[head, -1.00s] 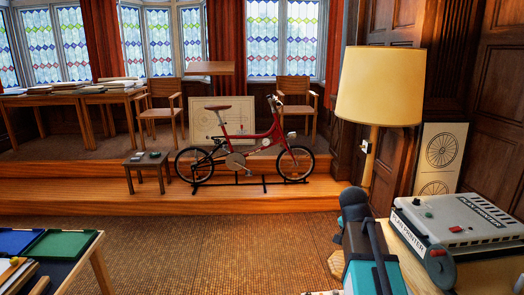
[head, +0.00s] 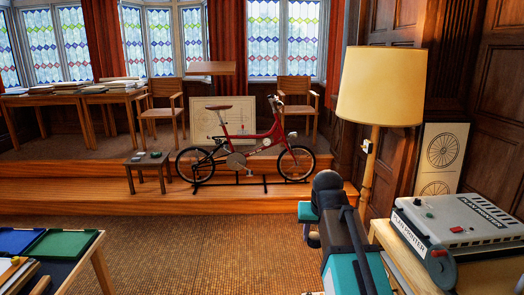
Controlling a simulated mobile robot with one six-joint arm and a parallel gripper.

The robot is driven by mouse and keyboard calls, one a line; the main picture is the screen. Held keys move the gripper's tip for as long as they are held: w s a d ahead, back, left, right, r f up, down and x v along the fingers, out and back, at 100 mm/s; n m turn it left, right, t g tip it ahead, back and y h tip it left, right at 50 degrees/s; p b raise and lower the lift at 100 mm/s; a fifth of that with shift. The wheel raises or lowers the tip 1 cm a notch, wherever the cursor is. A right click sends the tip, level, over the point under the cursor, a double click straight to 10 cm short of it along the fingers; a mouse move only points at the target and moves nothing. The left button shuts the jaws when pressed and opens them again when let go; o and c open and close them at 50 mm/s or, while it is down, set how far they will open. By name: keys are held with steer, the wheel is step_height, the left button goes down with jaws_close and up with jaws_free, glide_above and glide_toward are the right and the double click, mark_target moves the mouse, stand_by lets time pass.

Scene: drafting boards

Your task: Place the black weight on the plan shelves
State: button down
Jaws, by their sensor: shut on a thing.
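My arm rises at the lower right of the head view, with dark joints and teal links. My gripper is not in view; the bulk of the arm stands in front of where the arm's far end lies. I see no black weight in this view. I cannot make out any plan shelves here either.
A plan printer (head: 455,228) stands on a wooden table at the right, close to my arm. A floor lamp (head: 380,88) stands behind it. A table with blue and green trays (head: 62,245) is at lower left. A red bicycle (head: 245,140) stands on the step. The middle floor is clear.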

steer(key=shift+n, duration=0.5)
steer(key=s+f, duration=0.5)
steer(key=f, duration=0.1)
steer(key=shift+f, duration=0.3)
steer(key=shift+s+d, duration=0.1)
stand_by(0.7)
